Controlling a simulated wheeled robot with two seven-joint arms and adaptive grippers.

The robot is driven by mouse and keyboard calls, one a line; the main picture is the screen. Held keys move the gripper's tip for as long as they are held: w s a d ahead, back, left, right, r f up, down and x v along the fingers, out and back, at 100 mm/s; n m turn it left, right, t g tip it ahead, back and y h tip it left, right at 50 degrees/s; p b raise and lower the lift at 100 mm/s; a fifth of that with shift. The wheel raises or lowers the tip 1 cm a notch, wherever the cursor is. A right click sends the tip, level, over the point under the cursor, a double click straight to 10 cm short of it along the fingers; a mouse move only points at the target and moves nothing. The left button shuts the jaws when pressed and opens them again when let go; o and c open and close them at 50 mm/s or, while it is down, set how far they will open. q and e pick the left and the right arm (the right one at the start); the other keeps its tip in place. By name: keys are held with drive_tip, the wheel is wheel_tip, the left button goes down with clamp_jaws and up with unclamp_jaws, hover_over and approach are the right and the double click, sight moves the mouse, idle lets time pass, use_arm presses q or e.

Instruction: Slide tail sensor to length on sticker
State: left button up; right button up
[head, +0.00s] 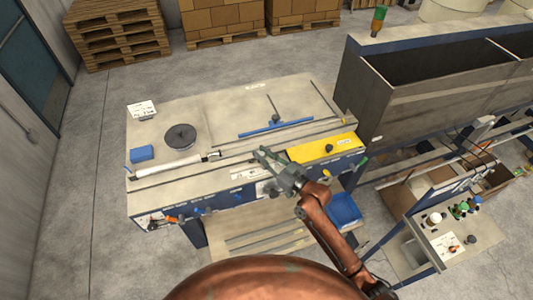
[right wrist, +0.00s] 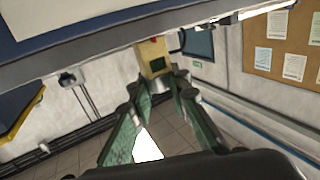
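My right gripper (head: 263,155) reaches over the front edge of the laminating table (head: 180,110) near its middle. In the right wrist view its two green-grey fingers (right wrist: 162,84) stand apart, with floor showing between them. A small cream block with a dark green window (right wrist: 153,58), apparently the tail sensor, is at the fingertips below the table edge. I cannot tell whether the fingers touch it. In the head view the gripper hides that spot. A white sticker (head: 244,174) is on the front of the table, left of the gripper. My left gripper is not in view.
On the table are a black disc (head: 180,137), a blue box (head: 142,153), a blue T-shaped bar (head: 275,126), a white roll (head: 168,167) and a yellow panel (head: 318,149). A large grey bin (head: 400,88) stands to the right. Floor at left is clear.

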drive_tip(key=o, duration=0.4)
drive_tip(key=shift+o, duration=0.2)
drive_tip(key=shift+s+d, duration=0.1)
drive_tip(key=shift+d, duration=0.1)
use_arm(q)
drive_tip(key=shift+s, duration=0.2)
use_arm(e)
drive_tip(key=v, duration=1.1)
drive_tip(key=shift+s+d, duration=0.15)
drive_tip(key=shift+s, duration=0.15)
